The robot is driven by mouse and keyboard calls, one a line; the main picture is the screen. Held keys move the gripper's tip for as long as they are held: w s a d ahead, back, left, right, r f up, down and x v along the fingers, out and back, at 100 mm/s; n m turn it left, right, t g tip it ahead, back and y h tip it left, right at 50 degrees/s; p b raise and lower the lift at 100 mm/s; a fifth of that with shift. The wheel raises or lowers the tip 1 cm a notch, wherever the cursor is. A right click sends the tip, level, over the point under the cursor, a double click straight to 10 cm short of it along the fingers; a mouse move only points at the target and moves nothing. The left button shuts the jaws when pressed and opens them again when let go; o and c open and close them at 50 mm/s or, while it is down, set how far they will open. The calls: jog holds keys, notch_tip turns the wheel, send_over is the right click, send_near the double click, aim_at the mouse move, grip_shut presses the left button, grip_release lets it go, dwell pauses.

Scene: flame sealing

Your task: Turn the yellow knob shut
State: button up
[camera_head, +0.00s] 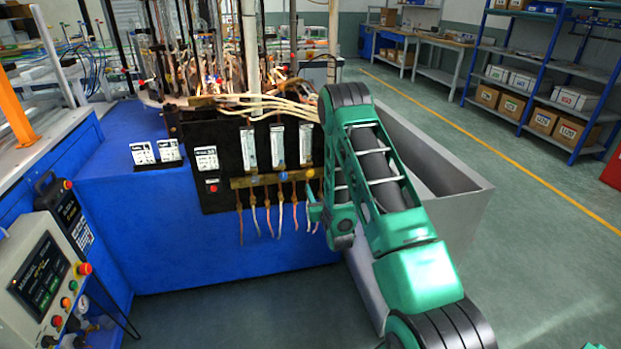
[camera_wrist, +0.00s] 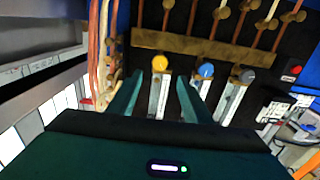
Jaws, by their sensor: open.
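In the head view the yellow knob (camera_head: 310,173) is at the right end of the row. My gripper (camera_wrist: 159,78) is open, with one finger to each side of the yellow knob's tube and the tips just short of the knob in the picture. Whether they touch it I cannot tell. In the head view my gripper (camera_head: 313,203) is partly hidden by my arm.
A blue knob (camera_wrist: 206,70) is close beside the right finger, with a grey knob (camera_wrist: 247,76) beyond. Several hoses (camera_head: 268,208) hang below the bar. A red button (camera_head: 212,188) is on the panel. A grey open bin (camera_head: 455,215) stands right of the blue bench (camera_head: 140,225).

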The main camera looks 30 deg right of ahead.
aim_at(311, 173)
jog(key=x, duration=1)
jog(key=shift+w, duration=0.15)
jog(key=shift+c, duration=0.7)
jog(key=c, duration=0.9)
